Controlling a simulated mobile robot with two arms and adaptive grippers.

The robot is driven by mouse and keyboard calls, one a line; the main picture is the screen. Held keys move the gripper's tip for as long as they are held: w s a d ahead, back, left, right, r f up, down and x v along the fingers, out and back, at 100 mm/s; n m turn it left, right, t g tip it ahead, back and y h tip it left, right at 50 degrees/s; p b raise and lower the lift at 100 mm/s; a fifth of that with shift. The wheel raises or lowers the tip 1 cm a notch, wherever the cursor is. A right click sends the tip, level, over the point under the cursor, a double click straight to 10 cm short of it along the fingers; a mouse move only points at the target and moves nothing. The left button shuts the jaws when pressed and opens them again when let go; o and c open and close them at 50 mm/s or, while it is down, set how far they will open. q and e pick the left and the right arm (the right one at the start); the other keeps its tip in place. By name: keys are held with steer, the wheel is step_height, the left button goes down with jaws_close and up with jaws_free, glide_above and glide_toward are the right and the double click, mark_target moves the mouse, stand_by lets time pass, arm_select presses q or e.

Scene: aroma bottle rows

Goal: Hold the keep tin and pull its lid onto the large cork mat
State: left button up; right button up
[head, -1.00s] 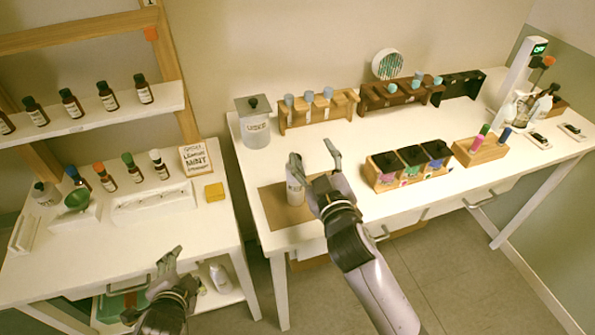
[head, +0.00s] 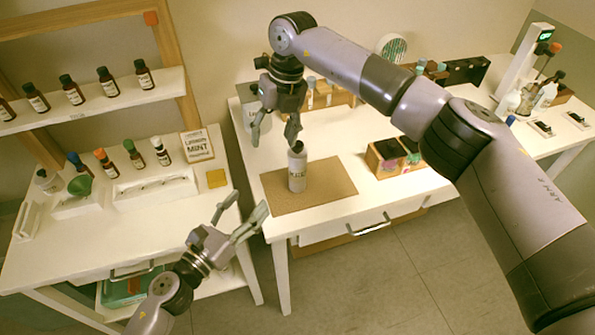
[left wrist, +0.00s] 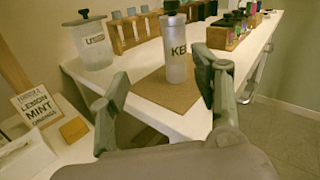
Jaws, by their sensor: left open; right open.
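That gripper is open, pointing down, mostly above and left of the tin; contact is unclear. My left gripper (head: 249,205) is open and empty, left of and nearer than the tin, before the table's front left corner. In the left wrist view the tin (left wrist: 177,62) stands beyond the open fingers, on the mat (left wrist: 160,90).
The used jar (left wrist: 93,45) stands behind and left of the mat. Wooden racks line the table's back, partly behind my right arm. A dark-topped wooden box (head: 392,158) is right of the mat. A gap separates the left table, with its mint sign (head: 197,146), from this table.

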mark_target(292, 169)
steer(key=d, duration=0.1)
steer(key=w+d+r+h, duration=0.1)
steer(key=d, duration=0.1)
steer(key=d+r+h, duration=0.1)
steer(key=shift+w+d+r+m, duration=0.15)
steer(key=shift+w+d+m, duration=0.15)
steer(key=shift+d+m, duration=0.1)
steer(key=shift+d+r, duration=0.2)
steer(key=shift+d, duration=0.05)
arm_select(q)
steer(key=w+d, duration=0.3)
steer(key=w, duration=0.1)
steer(key=w+d+m, duration=0.1)
steer(key=w+d, duration=0.3)
steer(key=w, duration=0.1)
steer(key=w+d+m+h, duration=0.1)
steer(key=w+d, duration=0.3)
steer(key=shift+w+d+f+g, duration=0.2)
steer(key=shift+f+g, duration=0.15)
steer(key=shift+g, duration=0.05)
arm_select(e)
steer(key=shift+a, duration=0.1)
arm_select(q)
steer(key=shift+c, duration=0.5)
jaws_close()
arm_select(e)
steer(key=shift+o, duration=0.3)
